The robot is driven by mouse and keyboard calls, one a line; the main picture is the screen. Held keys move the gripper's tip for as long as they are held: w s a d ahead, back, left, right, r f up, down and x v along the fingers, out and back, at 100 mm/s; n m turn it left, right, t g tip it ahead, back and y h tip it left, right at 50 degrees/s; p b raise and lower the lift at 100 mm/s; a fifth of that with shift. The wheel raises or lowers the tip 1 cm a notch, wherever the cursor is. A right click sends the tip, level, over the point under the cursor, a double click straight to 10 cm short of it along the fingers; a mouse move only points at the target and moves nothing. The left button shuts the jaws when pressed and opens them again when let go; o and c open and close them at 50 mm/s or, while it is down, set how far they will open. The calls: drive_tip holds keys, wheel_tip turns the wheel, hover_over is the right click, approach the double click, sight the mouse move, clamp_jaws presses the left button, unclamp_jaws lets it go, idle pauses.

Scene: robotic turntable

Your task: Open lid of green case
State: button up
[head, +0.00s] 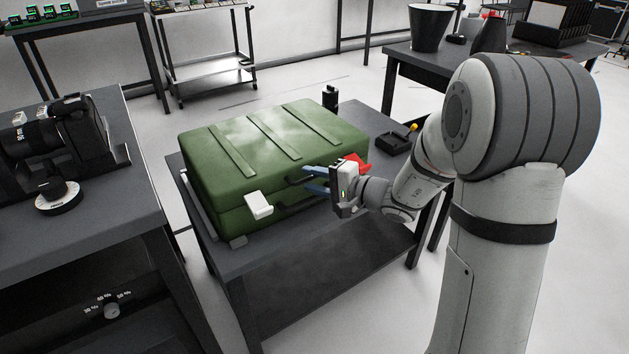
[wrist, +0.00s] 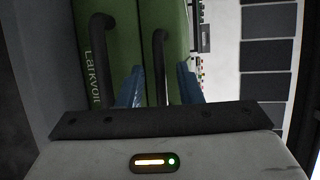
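The green case (head: 262,160) lies shut on a dark table, its ribbed lid (head: 290,128) facing up. Its front has a white latch-like piece (head: 258,206) and dark handles, a lower one (wrist: 103,60) and an upper one (wrist: 160,62) on the lid side of the seam. My gripper (head: 306,179) is at the front of the case, by the upper handle. In the wrist view its blue fingers (wrist: 159,70) are apart, one on each side of that handle. I cannot tell whether they touch it.
A side table (head: 60,235) with a camera (head: 75,130) stands close on the left. A black item (head: 395,142) and a dark cylinder (head: 330,97) stand behind the case. Another table (head: 460,62) is at the back right. The space above the case is clear.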

drive_tip(key=shift+c, duration=0.4)
clamp_jaws()
